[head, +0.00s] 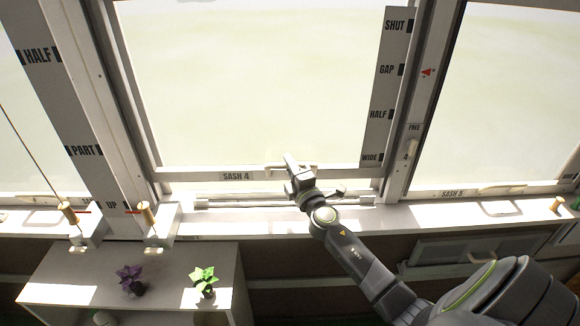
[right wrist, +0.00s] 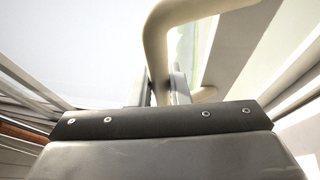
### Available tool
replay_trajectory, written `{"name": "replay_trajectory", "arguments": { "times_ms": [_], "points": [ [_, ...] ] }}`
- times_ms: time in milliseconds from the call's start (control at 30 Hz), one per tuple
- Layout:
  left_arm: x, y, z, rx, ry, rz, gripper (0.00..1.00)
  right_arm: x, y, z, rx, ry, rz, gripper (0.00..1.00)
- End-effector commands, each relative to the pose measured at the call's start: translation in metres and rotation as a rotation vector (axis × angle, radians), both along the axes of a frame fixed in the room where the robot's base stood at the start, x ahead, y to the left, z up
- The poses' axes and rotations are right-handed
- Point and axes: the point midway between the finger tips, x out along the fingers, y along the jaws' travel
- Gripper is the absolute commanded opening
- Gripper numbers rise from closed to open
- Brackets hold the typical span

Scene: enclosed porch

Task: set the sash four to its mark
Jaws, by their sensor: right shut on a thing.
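Sash four (head: 205,178) is a large pane with a grey bottom rail labelled "SASH 4". A pale bar handle (head: 312,167) sits mid-rail. My right gripper (head: 290,164) is shut on this handle, and the wrist view shows the handle's curved bar (right wrist: 158,35) running down to the fingers (right wrist: 168,88). A grey mark strip (head: 380,90) at the pane's right side reads SHUT, GAP, HALF and WIDE from top to bottom. A red arrow (head: 428,72) on the frame post lies about level with GAP. The rail lies just below WIDE. My left gripper is out of view.
A small catch (head: 413,147) beside "FREE" and "4" is on the right post. Sash 5 (head: 465,192) is further right. Cords with wooden toggles (head: 147,213) hang at the left. A cabinet (head: 70,265) below holds purple (head: 130,278) and green (head: 204,280) plants.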

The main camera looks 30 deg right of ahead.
Motion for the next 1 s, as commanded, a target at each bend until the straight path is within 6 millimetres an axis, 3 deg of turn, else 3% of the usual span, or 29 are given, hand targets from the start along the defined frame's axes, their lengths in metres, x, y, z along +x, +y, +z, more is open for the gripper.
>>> {"name": "replay_trajectory", "arguments": {
  "times_ms": [333,367,500,833,1000],
  "points": [
    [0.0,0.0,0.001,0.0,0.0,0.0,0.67,0.001,0.0,0.004,-0.002,-0.004,0.0,0.0],
    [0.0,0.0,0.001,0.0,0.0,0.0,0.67,0.0,0.0,0.004,-0.002,-0.004,0.0,0.19],
    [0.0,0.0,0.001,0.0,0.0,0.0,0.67,0.0,0.0,0.003,0.0,-0.003,0.0,0.37],
    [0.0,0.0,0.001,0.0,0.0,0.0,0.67,-0.002,0.0,0.0,0.0,0.0,0.0,0.38],
    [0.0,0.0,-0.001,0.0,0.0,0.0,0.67,-0.021,0.003,-0.004,0.001,0.0,0.001,0.38]
  ]
}}
